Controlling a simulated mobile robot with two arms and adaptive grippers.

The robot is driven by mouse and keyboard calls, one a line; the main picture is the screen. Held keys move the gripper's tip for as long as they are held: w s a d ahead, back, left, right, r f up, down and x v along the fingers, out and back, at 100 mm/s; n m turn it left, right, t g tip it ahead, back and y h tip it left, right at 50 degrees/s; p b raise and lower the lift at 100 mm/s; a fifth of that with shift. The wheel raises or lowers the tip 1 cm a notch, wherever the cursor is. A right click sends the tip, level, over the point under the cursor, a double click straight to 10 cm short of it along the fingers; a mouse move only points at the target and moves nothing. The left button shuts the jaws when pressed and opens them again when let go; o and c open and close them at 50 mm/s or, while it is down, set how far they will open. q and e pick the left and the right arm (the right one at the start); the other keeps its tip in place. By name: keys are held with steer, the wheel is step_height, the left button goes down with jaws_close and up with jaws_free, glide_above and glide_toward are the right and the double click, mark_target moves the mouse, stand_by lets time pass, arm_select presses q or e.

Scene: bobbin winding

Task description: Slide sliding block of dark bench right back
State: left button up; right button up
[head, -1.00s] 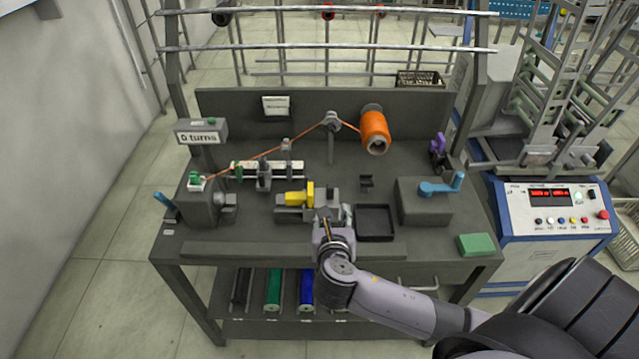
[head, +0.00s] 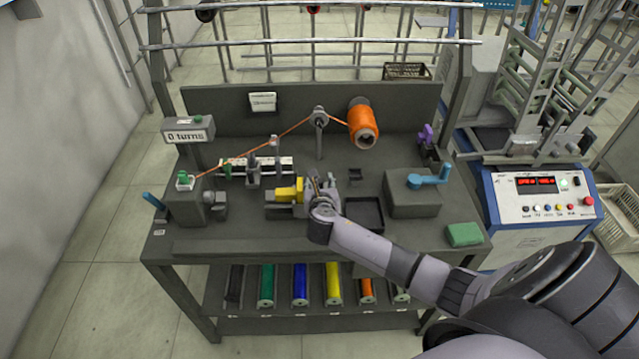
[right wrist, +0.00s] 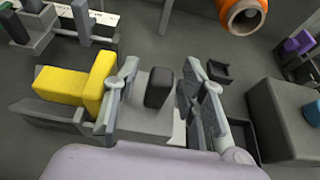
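The dark bench (head: 235,230) fills the middle of the head view. In the right wrist view, a grey block (right wrist: 148,122) with an upright dark knob (right wrist: 158,88) sits beside a yellow piece (right wrist: 85,88); I take the grey block to be the sliding block. My right gripper (head: 321,188) is just right of the yellow piece (head: 287,191) in the head view. Its two fingers (right wrist: 160,95) are apart, one on each side of the knob, with gaps showing. In the head view the gripper hides most of the block. My left gripper is not in view.
A black tray (head: 363,229) lies right of my gripper.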

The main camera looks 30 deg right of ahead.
steer(key=shift+c, duration=0.3)
jaws_close()
stand_by(0.6)
